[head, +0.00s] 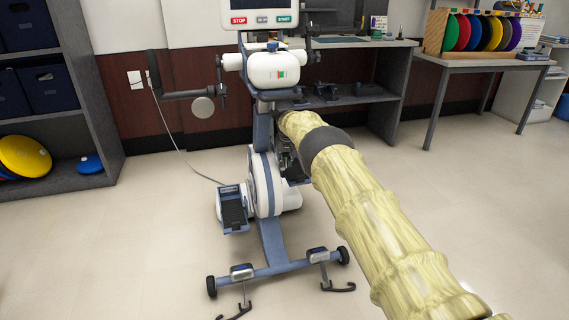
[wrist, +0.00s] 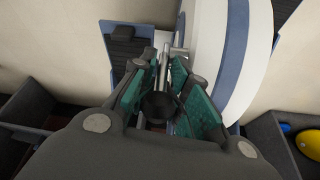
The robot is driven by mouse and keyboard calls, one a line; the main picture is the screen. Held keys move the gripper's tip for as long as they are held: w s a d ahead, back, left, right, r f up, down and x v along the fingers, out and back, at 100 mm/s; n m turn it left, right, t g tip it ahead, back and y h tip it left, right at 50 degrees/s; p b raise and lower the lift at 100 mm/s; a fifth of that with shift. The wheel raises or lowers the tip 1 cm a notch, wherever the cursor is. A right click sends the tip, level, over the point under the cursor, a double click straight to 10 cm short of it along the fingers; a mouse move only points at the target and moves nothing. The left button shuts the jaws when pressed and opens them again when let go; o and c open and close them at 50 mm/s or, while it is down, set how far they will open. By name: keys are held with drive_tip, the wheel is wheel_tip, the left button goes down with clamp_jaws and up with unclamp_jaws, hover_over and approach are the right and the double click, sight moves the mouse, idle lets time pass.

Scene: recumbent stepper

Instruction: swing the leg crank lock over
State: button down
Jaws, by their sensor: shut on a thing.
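The recumbent stepper (head: 268,68) stands ahead of me, with a round white and blue crank housing (head: 265,185) low on its frame. The housing also fills the right of the wrist view (wrist: 232,50). My gripper (wrist: 166,85) is beside the housing, its green pads closed around a slim metal lever with a dark round end (wrist: 158,104). This lever appears to be the leg crank lock. It points up the wrist picture, beside the housing. In the head view my arm hides the lever and most of the gripper.
A black pedal (head: 233,210) sits left of the housing and also shows in the wrist view (wrist: 125,45). A black hand crank (head: 180,94) sticks out at upper left. A shelf (head: 75,115) stands left and a desk (head: 385,98) behind. The floor around the base is clear.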

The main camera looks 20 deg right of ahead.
drive_tip(key=shift+w+r, duration=0.2)
drive_tip(key=shift+r, duration=0.2)
drive_tip(key=c, duration=1.5)
unclamp_jaws()
drive_tip(key=shift+r, duration=0.1)
drive_tip(key=shift+s+f, duration=0.1)
drive_tip(key=shift+f, duration=0.2)
drive_tip(key=shift+s+r, duration=0.15)
drive_tip(key=shift+r, duration=0.45)
drive_tip(key=shift+s+a, duration=0.4)
drive_tip(key=shift+s, duration=1.6)
drive_tip(key=shift+s+a, duration=0.35)
drive_tip(key=shift+s, duration=1.6)
drive_tip(key=shift+s+a, duration=0.4)
drive_tip(key=shift+s, duration=1.6)
